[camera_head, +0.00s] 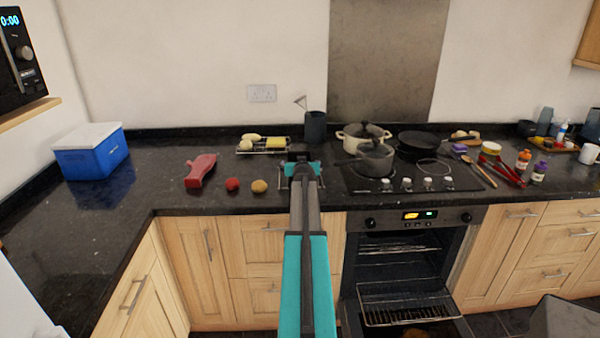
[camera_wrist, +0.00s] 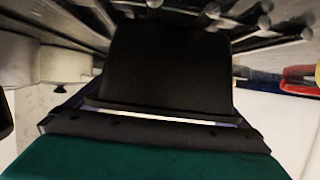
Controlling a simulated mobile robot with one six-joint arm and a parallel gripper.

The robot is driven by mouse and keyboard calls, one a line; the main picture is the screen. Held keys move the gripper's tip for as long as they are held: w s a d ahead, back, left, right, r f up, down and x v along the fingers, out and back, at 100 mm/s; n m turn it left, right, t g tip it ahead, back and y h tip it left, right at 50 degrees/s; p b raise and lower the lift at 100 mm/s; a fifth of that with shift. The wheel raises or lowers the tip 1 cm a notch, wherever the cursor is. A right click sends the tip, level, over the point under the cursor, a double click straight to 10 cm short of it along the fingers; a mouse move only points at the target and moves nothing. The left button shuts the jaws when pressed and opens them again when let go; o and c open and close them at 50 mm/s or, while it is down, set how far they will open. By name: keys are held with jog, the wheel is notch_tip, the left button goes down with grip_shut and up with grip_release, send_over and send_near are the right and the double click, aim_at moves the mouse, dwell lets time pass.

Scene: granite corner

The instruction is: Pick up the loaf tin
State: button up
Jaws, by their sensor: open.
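My gripper (camera_head: 301,168) is over the black counter, just left of the hob, and is open. A grey metal thing (camera_head: 284,181), which seems to be the loaf tin, shows only as thin edges on both sides of my gripper. My arm and gripper hide most of it. I cannot tell whether the jaws touch it. In the wrist view, a large dark shape (camera_wrist: 158,65) fills the middle, above the teal part of my gripper. I cannot tell whether that shape is the tin.
A potato (camera_head: 259,186), a tomato (camera_head: 232,185) and a red bottle-like thing (camera_head: 201,170) lie to the left. A dark utensil pot (camera_head: 316,126) stands behind. The oven door (camera_head: 418,327) is open below.

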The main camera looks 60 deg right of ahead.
jog(key=c, duration=1.3)
jog(key=shift+r, duration=0.15)
jog(key=shift+r+b, duration=0.65)
jog(key=shift+r, duration=0.8)
jog(key=shift+s+a+r, duration=0.15)
jog(key=shift+s, duration=0.05)
jog(key=s+a+r+b, duration=0.1)
jog(key=s+a+b, duration=0.2)
jog(key=s+a, duration=0.7)
jog(key=shift+s+a+r+b, duration=0.3)
jog(key=shift+s+b, duration=0.1)
jog(key=shift+s, duration=0.2)
